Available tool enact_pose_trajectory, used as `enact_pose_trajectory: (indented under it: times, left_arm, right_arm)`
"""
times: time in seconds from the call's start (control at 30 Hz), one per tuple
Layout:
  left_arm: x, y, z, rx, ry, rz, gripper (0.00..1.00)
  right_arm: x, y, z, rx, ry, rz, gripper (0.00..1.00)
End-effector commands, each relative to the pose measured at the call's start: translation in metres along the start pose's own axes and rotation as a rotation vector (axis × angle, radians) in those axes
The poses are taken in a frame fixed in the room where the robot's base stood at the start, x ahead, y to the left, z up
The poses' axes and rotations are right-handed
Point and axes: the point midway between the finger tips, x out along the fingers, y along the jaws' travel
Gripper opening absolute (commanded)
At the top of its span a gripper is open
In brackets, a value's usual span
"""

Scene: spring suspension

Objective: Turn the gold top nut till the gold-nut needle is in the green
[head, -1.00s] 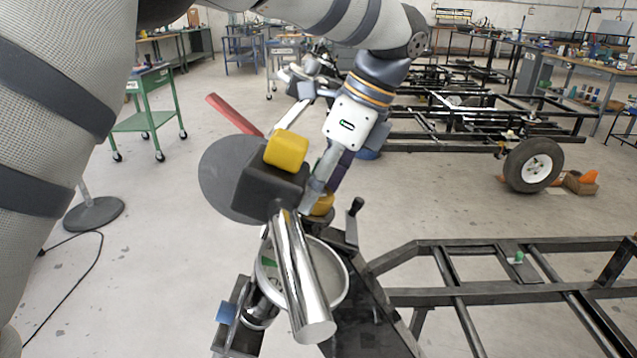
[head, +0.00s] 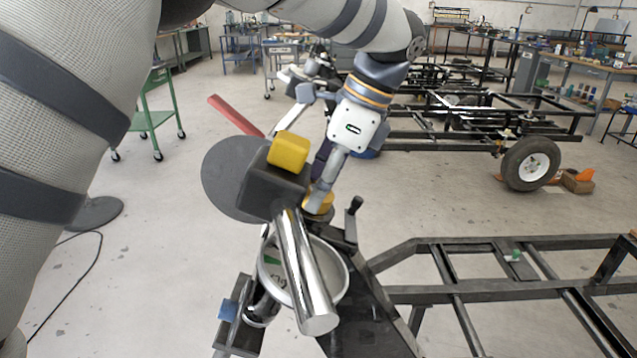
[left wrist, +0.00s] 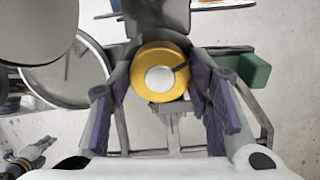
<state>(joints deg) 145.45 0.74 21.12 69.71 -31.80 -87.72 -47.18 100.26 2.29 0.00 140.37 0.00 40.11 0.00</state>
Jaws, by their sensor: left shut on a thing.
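The gold top nut (head: 318,203) sits beyond a black block with a chrome cylinder. In the left wrist view the gold nut (left wrist: 160,82) is a ring with a dark mark around a pale round centre. My left gripper (head: 322,190) reaches down to it from above; in the left wrist view its two purple-padded fingers (left wrist: 160,100) flank the nut and are shut on it. A round white dial (head: 330,262) with a green patch shows below, partly hidden behind the cylinder; I cannot read its needle.
The black block with a yellow top (head: 288,150) and the chrome cylinder (head: 303,275) stand close in front of the nut. A grey disc (head: 228,180) and a red bar (head: 236,114) are left of it. A dark frame (head: 470,295) spans the lower right.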

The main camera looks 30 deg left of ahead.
Motion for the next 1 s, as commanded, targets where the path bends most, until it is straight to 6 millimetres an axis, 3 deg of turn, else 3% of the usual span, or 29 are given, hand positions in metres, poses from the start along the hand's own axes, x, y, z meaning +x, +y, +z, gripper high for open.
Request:
enact_pose_trajectory:
  times: [1.0]
  left_arm:
    - [0.0004, 0.0009, -0.0005, -0.891, -0.001, 0.012, 0.18]
  right_arm:
    - [-0.0065, -0.0003, -0.0054, 0.0, 0.024, -0.001, 0.0]
